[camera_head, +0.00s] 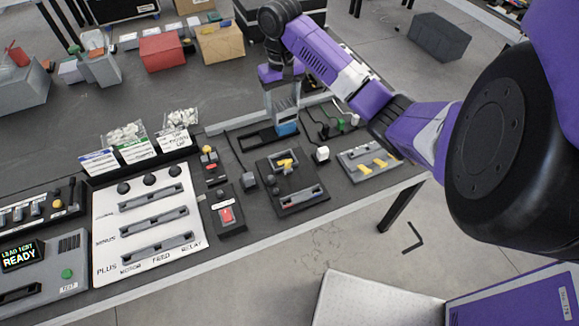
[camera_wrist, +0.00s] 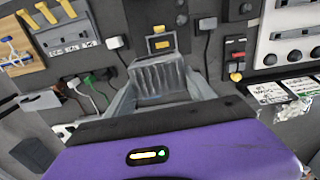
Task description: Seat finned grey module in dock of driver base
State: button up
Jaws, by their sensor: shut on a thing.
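The finned grey module (camera_wrist: 158,76) is between the two fingers of my gripper (camera_wrist: 160,98) in the wrist view, its ribs facing the camera. In the head view my gripper (camera_head: 285,108) points down over the bench, with a blue part (camera_head: 287,129) showing at its lower end. The driver base (camera_head: 305,190) looks to be the black unit with a yellow part and a grey slot, nearer the front edge than my gripper. Its yellow part (camera_wrist: 159,43) shows just beyond the module in the wrist view. The dock and the module's underside cannot be made out clearly.
A black open frame (camera_head: 258,140) lies beside and below my gripper. A white panel with grey slots (camera_head: 108,222) stands to the left. A grey plate with yellow parts (camera_head: 358,157) and loose cables lie to the right. A small white block (camera_head: 322,154) sits near the base.

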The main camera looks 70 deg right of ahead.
jog(key=shift+w+a, duration=0.15)
jog(key=shift+a, duration=0.45)
jog(key=shift+a+f, duration=0.1)
jog(key=shift+m, duration=0.3)
notch_tip(320, 180, down, 6)
jog(key=shift+w+a+r, duration=0.1)
jog(key=shift+a+r, duration=0.05)
jog(key=shift+r, duration=0.1)
jog(key=b, duration=0.4)
send_near(282, 160)
jog(key=shift+f, duration=2.45)
jog(key=shift+f, duration=0.2)
jog(key=o, duration=1.6)
